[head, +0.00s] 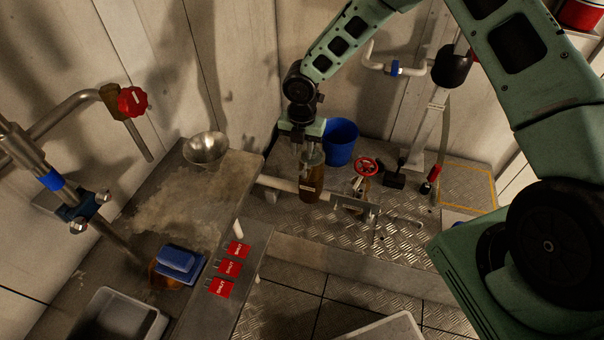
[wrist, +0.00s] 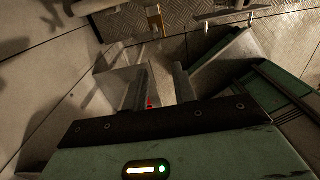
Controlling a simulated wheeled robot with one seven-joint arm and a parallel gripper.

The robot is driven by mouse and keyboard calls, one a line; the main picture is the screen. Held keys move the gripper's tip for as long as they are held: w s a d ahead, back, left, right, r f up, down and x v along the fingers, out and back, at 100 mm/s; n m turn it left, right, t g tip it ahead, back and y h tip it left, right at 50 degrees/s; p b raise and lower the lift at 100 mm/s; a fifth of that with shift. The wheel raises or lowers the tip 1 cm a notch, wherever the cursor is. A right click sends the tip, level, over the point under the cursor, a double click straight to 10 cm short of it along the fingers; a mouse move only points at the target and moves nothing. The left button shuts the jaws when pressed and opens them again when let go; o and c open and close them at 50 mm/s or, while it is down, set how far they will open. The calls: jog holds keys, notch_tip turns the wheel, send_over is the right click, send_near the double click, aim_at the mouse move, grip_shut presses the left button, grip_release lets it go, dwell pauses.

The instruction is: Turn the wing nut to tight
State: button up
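I cannot make out a wing nut for certain in either view. In the head view, a dark blue clamp (head: 82,207) with round metal ends sits on the slanted pipe at the left. My gripper (head: 306,163) points down at the middle of the head view, far to the right of that clamp. An amber bottle (head: 312,184) shows right at its fingers in the head view. In the wrist view, my gripper (wrist: 162,85) has its two fingers apart, with no bottle seen between them. A small red spot shows near the finger bases.
A steel bowl (head: 205,148), a blue block (head: 178,260) and red SHUT tags (head: 230,267) are on the bench at left. A blue bucket (head: 341,141), a red handwheel (head: 366,167) and a metal bracket (head: 354,205) stand near my gripper. A red valve knob (head: 132,102) is at upper left.

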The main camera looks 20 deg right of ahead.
notch_tip(320, 180, down, 11)
jog(key=shift+r, duration=0.1)
dwell(0.3)
grip_shut()
